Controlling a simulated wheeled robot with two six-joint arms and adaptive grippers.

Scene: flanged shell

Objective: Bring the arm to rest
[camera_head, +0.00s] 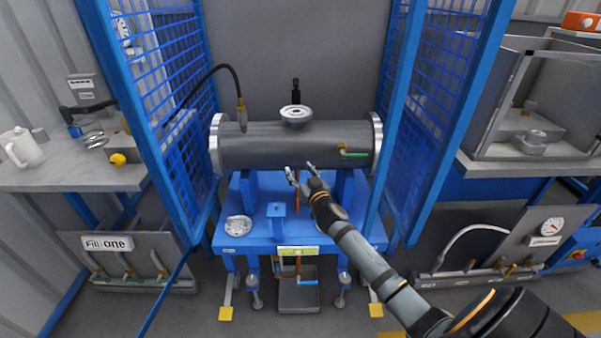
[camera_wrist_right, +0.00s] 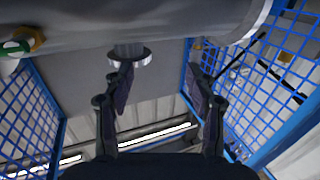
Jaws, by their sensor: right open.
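My right gripper (camera_head: 300,177) is open and empty in the head view, in front of the lower edge of the grey flanged shell (camera_head: 262,147). In the right wrist view its two fingers (camera_wrist_right: 163,95) are spread apart with nothing between them. The shell also shows across the top of that view (camera_wrist_right: 100,25), with a flanged nozzle (camera_wrist_right: 130,55) behind the left finger. My right arm reaches in from the lower right of the head view. My left gripper is not in view.
The shell lies on a blue stand (camera_head: 255,243) between blue mesh panels (camera_head: 165,75). A green-handled valve (camera_head: 352,153) sits on the shell's right front. A left bench holds a white mug (camera_head: 22,147). A right bench holds an open-fronted case (camera_head: 490,105). Grey floor lies in front.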

